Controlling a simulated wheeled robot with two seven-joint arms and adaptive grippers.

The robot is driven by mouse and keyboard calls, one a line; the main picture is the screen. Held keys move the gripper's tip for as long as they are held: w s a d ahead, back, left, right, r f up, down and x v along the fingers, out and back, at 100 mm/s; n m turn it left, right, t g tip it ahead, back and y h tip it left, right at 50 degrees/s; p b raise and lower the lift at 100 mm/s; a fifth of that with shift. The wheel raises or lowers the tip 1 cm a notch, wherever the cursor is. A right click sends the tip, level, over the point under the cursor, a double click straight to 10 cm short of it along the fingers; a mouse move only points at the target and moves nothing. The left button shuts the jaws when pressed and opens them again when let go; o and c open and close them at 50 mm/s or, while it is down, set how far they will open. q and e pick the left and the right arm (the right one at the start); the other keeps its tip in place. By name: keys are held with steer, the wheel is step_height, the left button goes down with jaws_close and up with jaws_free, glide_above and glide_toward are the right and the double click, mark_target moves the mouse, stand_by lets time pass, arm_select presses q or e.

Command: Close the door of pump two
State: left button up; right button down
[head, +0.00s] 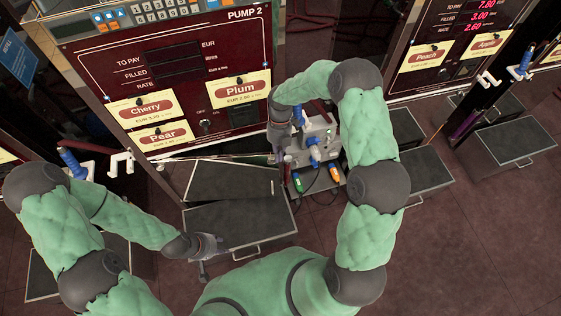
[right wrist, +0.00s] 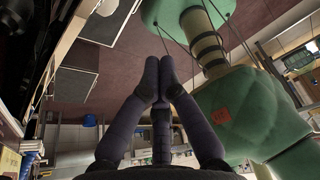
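Pump two (head: 177,75) has a dark red front panel with "PUMP 2" at its top right and Cherry, Plum and Pear labels. The panel is its door and seems to stand ajar, with a gap along its lower edge; how far cannot be told. My right gripper (head: 281,158) is beside the panel's lower right edge, near a grey unit (head: 314,146) with a blue part. In the right wrist view its fingers (right wrist: 158,70) meet at the tips with nothing visible between them. My left gripper (head: 203,248) is low, over a dark flat panel; its fingers are unclear.
Dark flat panels with handles (head: 240,225) lie below pump two and at the neighbouring pump (head: 515,141). Green and orange connectors (head: 334,173) with cables hang below the grey unit. The pump with Peach and Apple labels (head: 425,57) stands at right. Brown floor (head: 460,240) is open at lower right.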

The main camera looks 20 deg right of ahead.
steer(key=s+a+f+m+g+y+b, duration=0.1)
steer(key=s+a+f+m+g+y, duration=0.2)
steer(key=s+m, duration=0.5)
steer(key=s+a+f+m+y+b, duration=0.1)
steer(key=s+a+m+y, duration=0.2)
steer(key=s+m+y, duration=0.55)
steer(key=n+t+h+b, duration=0.6)
steer(key=t+h, duration=0.5)
steer(key=t, duration=1.3)
glide_toward(271, 158)
steer(key=shift+y, duration=0.45)
steer(key=w+b, duration=0.3)
steer(key=w, duration=0.1)
steer(key=shift+w+a, duration=0.2)
